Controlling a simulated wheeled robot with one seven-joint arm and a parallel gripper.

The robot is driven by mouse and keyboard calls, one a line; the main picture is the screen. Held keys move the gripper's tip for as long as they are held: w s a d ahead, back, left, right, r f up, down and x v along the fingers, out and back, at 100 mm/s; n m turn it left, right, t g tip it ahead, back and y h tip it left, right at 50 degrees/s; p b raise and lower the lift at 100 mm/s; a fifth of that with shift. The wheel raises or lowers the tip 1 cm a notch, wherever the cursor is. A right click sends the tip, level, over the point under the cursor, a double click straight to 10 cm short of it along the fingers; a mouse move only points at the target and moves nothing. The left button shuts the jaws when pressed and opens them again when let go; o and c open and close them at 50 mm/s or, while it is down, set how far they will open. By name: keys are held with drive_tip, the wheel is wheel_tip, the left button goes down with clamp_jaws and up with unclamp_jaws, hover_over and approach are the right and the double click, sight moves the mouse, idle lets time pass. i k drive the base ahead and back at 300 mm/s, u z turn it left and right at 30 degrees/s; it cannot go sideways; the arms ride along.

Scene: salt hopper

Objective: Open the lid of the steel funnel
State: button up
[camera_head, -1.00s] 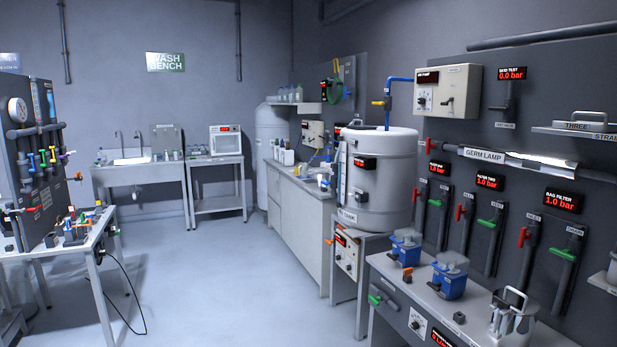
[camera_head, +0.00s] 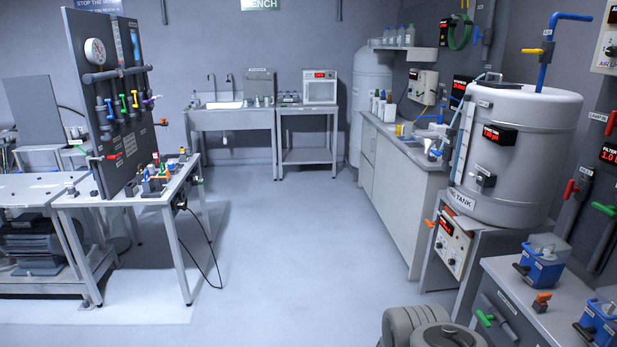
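I cannot make out the steel funnel or its lid in the current view. My gripper is not in view. Grey rounded parts, which look like links of my own arm, show at the bottom edge right of centre.
A large pale tank (camera_head: 519,150) stands on a stand at the right, beside a bench with blue devices (camera_head: 541,262). At the left is a table (camera_head: 165,197) with a dark valve panel (camera_head: 92,120); a cable hangs to the floor. The floor (camera_head: 290,240) between is clear.

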sight(423, 134)
drive_tip(key=u, duration=0.3)
drive_tip(key=i, duration=2.55)
drive_tip(key=z, duration=0.45)
drive_tip(key=i, duration=2.4)
drive_tip(key=z, duration=0.85)
drive_tip(key=i, duration=0.6)
drive_tip(key=z, duration=0.2)
